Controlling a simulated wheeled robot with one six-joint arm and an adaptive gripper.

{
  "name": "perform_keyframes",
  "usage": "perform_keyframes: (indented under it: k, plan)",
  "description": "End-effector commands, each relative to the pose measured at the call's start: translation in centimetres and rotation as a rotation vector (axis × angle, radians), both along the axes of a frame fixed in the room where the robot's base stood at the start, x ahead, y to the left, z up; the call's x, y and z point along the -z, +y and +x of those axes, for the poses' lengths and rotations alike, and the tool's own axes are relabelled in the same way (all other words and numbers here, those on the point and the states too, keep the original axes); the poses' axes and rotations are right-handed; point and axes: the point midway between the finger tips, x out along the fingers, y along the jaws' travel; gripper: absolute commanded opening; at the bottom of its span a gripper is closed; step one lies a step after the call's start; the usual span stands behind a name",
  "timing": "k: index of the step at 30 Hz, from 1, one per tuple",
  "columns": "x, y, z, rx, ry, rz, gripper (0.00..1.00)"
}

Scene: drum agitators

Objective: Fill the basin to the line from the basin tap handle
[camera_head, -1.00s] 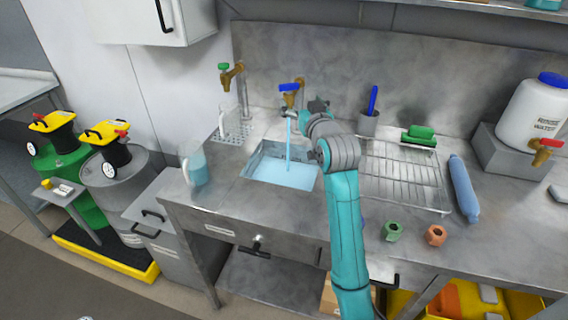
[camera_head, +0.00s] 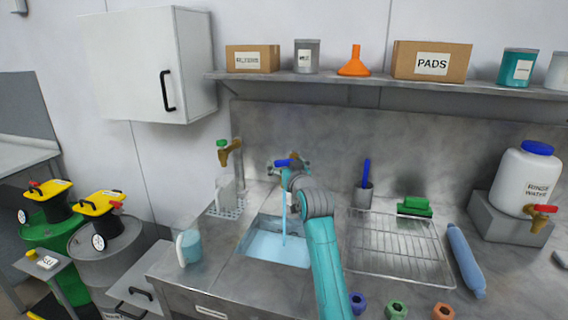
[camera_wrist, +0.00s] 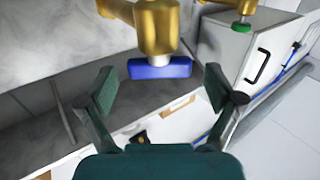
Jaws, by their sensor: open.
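The basin tap handle (camera_head: 284,162) is a blue bar on a brass tap, and it also shows in the wrist view (camera_wrist: 160,67). A stream of water (camera_head: 284,220) runs from the tap into the sink basin (camera_head: 262,226). Pale blue water (camera_head: 272,249) covers the basin's bottom; I cannot make out a fill line. My gripper (camera_wrist: 160,88) is open, its two dark green fingers spread on either side of the blue handle, with gaps at both ends. In the head view my wrist hides part of the tap and basin.
A second brass tap (camera_head: 228,155) with a green handle stands left. A wire rack (camera_head: 400,247), blue roller (camera_head: 465,260) and rinse water jug (camera_head: 525,180) are right. A shelf (camera_head: 390,86) runs above.

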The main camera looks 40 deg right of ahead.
Motion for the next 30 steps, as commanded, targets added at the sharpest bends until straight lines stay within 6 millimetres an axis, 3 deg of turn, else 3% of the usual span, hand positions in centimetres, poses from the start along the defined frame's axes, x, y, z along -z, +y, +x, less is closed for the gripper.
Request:
perform_keyframes:
  k: [6, 15, 22, 30]
  plan:
    - [0.0, -0.5, 1.5, 0.000, 0.000, 0.000, 0.92]
    - [0.0, -0.6, 1.6, 0.000, 0.000, 0.000, 0.92]
    - [0.0, -0.6, 1.6, 0.000, 0.001, 0.000, 0.34]
    - [0.0, -0.6, 1.6, 0.011, 0.002, -0.002, 0.31]
